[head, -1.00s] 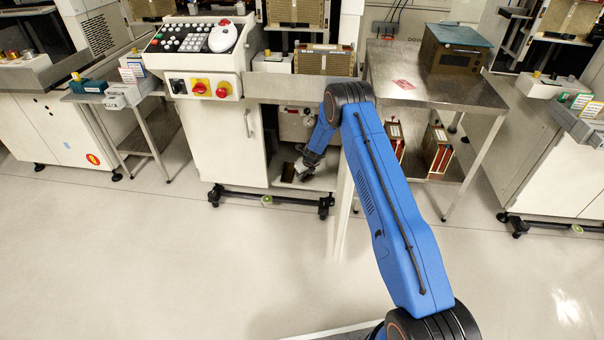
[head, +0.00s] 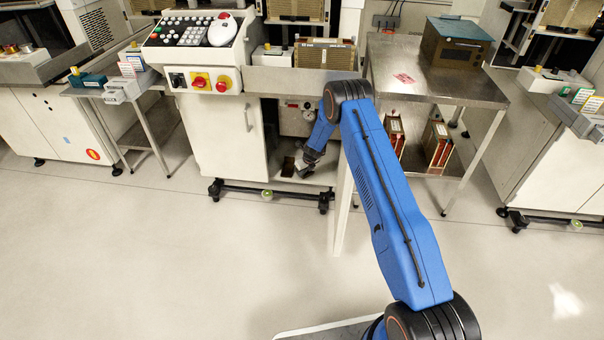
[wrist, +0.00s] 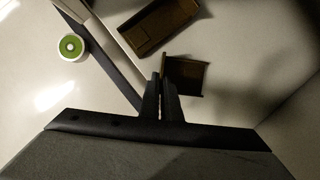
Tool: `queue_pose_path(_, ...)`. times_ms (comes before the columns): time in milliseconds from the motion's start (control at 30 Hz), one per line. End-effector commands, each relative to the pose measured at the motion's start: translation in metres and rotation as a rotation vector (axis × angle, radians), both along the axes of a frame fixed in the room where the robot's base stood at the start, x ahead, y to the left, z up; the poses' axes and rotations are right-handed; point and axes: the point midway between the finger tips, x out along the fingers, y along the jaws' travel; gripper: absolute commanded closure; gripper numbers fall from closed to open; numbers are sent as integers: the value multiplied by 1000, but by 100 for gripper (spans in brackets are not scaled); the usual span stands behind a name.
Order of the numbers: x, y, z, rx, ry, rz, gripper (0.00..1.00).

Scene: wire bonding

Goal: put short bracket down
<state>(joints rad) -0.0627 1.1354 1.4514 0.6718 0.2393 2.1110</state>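My gripper (wrist: 161,98) has its two fingers close together on the upright edge of a small dark brown bracket, the short bracket (wrist: 188,76), in the wrist view. The bracket's flat part extends to the right of the fingertips. I cannot tell whether it touches the surface below. A longer brown bracket-like piece (wrist: 160,24) lies just beyond it, apart from it. In the head view my gripper (head: 304,171) is low inside the open bay under the middle machine, and the short bracket cannot be made out there.
The open bay has a white cabinet door (head: 231,140) on its left and a steel table (head: 440,85) on its right. Red-brown magazines (head: 436,145) stand on that table's lower shelf. A round green-and-white foot (wrist: 71,47) is near the bay's edge. The floor in front is clear.

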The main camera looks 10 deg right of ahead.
Motion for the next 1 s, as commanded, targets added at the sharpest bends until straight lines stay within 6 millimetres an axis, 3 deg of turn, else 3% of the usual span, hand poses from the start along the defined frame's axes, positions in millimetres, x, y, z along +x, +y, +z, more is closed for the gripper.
queue_pose_path(467,0,0,-8,0,0,1,100)
queue_pose_path(500,0,0,-7,0,0,1,87)
queue_pose_path(567,0,0,-7,0,0,1,75)
queue_pose_path(1000,-1,-7,1,0,0,0,75)
